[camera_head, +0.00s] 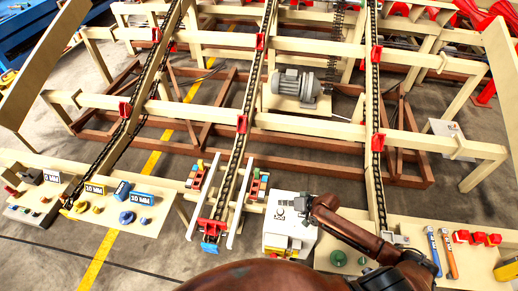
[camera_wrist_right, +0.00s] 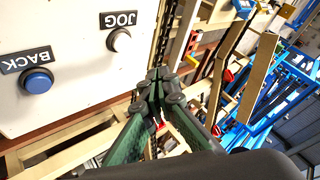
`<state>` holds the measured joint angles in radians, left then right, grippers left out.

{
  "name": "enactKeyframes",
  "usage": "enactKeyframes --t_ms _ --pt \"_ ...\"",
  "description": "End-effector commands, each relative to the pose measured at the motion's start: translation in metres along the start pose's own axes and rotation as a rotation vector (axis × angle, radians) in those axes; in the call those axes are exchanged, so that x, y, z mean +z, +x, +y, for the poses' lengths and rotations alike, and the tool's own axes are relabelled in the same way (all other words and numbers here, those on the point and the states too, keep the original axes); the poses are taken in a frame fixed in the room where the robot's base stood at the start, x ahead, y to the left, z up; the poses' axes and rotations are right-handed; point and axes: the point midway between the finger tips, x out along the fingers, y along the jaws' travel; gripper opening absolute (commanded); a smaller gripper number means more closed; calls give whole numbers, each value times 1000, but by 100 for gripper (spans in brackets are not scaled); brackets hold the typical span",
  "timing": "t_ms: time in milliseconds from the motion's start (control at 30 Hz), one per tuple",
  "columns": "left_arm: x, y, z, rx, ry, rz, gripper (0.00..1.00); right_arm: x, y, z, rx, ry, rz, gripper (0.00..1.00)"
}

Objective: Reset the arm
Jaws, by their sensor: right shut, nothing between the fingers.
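My left gripper is not in view.
Chain conveyor rails (camera_head: 243,124) run over a cream frame (camera_head: 330,139) with a grey motor (camera_head: 297,85). A panel of knobs and displays (camera_head: 108,213) lies left. Blue and orange tools (camera_head: 450,254) and red blocks (camera_head: 478,238) lie on the right table, near my arm.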

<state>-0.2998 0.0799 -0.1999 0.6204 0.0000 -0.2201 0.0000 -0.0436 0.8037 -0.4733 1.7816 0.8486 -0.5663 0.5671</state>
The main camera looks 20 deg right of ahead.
Motion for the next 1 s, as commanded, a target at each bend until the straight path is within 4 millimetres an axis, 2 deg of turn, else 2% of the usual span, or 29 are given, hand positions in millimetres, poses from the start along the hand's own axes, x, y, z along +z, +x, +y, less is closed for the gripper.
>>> enactKeyframes --t_ms 133,200,267,367,433,533,800,1000 --pt "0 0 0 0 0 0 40 1 0 0 0 -1 -1 0" --pt "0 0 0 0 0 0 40 8 0 -6 -2 -12 -9 0" --pt "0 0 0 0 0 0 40 20 0 -16 -1 -37 -25 0" --pt "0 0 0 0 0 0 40 54 -6 -41 14 -118 -65 0" --pt "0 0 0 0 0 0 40 78 -20 -57 48 -191 -91 0" --pt "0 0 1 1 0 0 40 100 -53 -63 134 -276 -120 0" --pt "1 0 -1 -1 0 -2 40 131 -136 -42 350 -335 -193 0" --pt "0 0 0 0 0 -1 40 151 -186 -26 465 -320 -248 0"
